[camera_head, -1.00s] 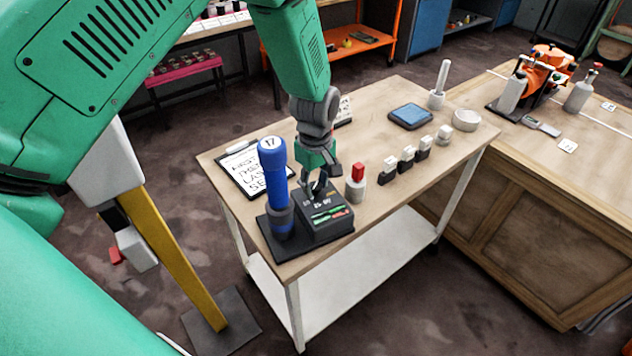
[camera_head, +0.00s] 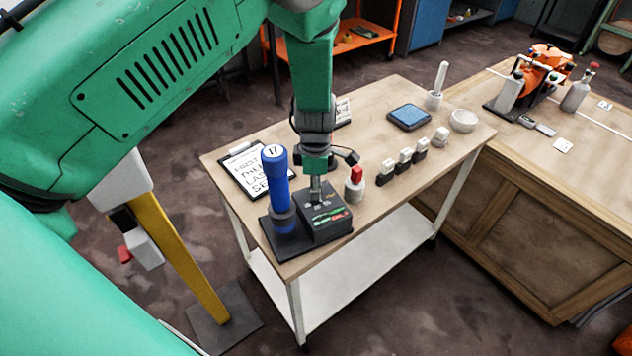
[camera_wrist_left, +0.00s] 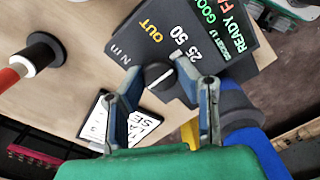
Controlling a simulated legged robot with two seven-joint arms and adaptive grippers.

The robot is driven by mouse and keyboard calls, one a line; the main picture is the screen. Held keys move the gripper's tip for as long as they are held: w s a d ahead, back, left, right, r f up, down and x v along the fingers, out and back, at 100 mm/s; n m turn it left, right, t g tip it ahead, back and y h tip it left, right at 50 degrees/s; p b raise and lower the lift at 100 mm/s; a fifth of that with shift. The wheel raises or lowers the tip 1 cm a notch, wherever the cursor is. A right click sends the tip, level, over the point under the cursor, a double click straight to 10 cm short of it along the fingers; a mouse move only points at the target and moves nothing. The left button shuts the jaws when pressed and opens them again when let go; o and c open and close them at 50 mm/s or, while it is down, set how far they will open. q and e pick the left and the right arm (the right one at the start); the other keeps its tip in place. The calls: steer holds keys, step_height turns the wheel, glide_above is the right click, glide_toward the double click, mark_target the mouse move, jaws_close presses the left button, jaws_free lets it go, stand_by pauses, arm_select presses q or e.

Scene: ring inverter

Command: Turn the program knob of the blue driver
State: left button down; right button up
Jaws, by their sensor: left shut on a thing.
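The blue driver (camera_head: 275,180), marked 17, stands upright at the left of a black controller box (camera_head: 336,226) on the trolley top. The box also shows in the left wrist view (camera_wrist_left: 185,22), with the printed words OUT and Nm, the numbers 25 and 50, and green and red words. The dark round program knob (camera_wrist_left: 157,74) has a pale mark and sits between my left fingers. My left gripper (camera_head: 316,194) points down onto the box. In the wrist view my left gripper (camera_wrist_left: 160,76) is shut on the knob. The knob is hidden in the head view. My right gripper is not in view.
A grey bottle with a red cap (camera_head: 355,185) stands close to the right of my gripper. A clipboard (camera_head: 238,170) lies behind the driver. Several small grey-and-white blocks (camera_head: 404,160) and a blue tablet (camera_head: 409,117) are farther right. A yellow post (camera_head: 180,255) stands left of the trolley.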

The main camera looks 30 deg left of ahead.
arm_select(q)
steer(key=n+p, duration=0.1)
steer(key=n, duration=0.5)
steer(key=shift+w+r+p, duration=0.2)
steer(key=shift+p, duration=0.2)
steer(key=n+p, duration=0.1)
steer(key=n, duration=0.4)
steer(key=shift+w+n, duration=0.1)
steer(key=shift+n, duration=0.3)
steer(key=c, duration=1.2)
jaws_free()
steer(key=shift+f, duration=0.1)
